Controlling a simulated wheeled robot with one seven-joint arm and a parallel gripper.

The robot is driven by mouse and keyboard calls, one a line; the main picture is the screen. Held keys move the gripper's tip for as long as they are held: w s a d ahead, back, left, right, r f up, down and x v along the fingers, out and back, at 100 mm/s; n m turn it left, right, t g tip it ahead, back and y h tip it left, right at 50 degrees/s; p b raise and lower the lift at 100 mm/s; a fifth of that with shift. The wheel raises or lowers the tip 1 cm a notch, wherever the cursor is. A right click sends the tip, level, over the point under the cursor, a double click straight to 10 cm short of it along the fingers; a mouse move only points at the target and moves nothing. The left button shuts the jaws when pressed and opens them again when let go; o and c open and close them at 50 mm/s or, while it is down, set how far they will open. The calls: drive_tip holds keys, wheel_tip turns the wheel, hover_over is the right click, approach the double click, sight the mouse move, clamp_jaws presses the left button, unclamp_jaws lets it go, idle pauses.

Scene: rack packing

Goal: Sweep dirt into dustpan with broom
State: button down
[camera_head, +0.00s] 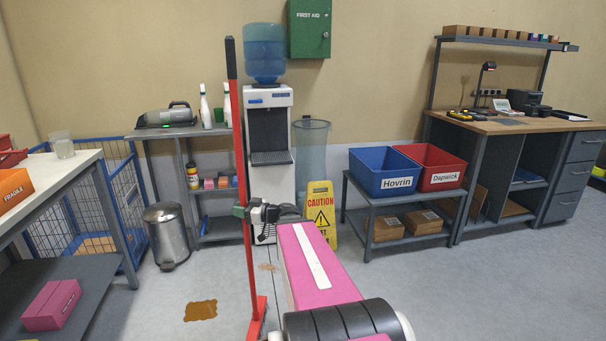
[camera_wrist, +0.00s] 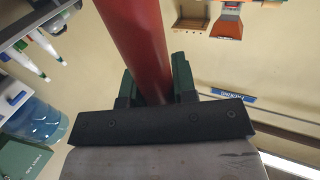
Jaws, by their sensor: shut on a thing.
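My gripper (camera_head: 243,211) is shut around the red pole of the broom (camera_head: 239,130). The broom stands nearly upright, with a black grip at its top and a red foot near the floor. I cannot tell whether the foot touches the floor. In the wrist view the green fingers of my gripper (camera_wrist: 155,88) sit on both sides of the red pole (camera_wrist: 138,40). A brown patch (camera_head: 200,310) lies on the floor left of the broom foot, and a fainter tan patch (camera_head: 268,267) lies behind it. I cannot clearly identify a dustpan; an orange piece (camera_wrist: 228,22) shows in the wrist view.
A metal bin (camera_head: 167,237) stands left. A low bench holds a blue bin (camera_head: 383,172) and a red bin (camera_head: 432,168). Floor at the right front is clear.

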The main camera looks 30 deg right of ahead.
drive_tip(key=w+d+f+m+t+h, duration=0.25)
drive_tip(key=w+d+m+h, duration=0.2)
drive_tip(key=w+d, duration=1.2)
drive_tip(key=w+d+f+m+t+h, duration=0.2)
drive_tip(key=w+d+m+t+h, duration=0.3)
drive_tip(key=w+d, duration=1.15)
drive_tip(key=shift+s+d+f+n+g+h, duration=0.65)
drive_tip(key=shift+s+d+f, duration=1.15)
drive_tip(key=shift+f, duration=1.15)
drive_tip(key=shift+s+d, duration=1.5)
drive_tip(key=shift+s, duration=2.95)
drive_tip(key=shift+s+d, duration=1.5)
drive_tip(key=shift+s, duration=2.9)
drive_tip(key=shift+w+a+r, duration=0.1)
drive_tip(key=shift+w+r, duration=0.1)
drive_tip(key=shift+r, duration=0.55)
drive_tip(key=shift+w+r, duration=0.15)
drive_tip(key=shift+r, duration=0.65)
drive_tip(key=shift+w+a+r, duration=0.1)
drive_tip(key=shift+w+r, duration=0.1)
drive_tip(key=shift+r, duration=0.55)
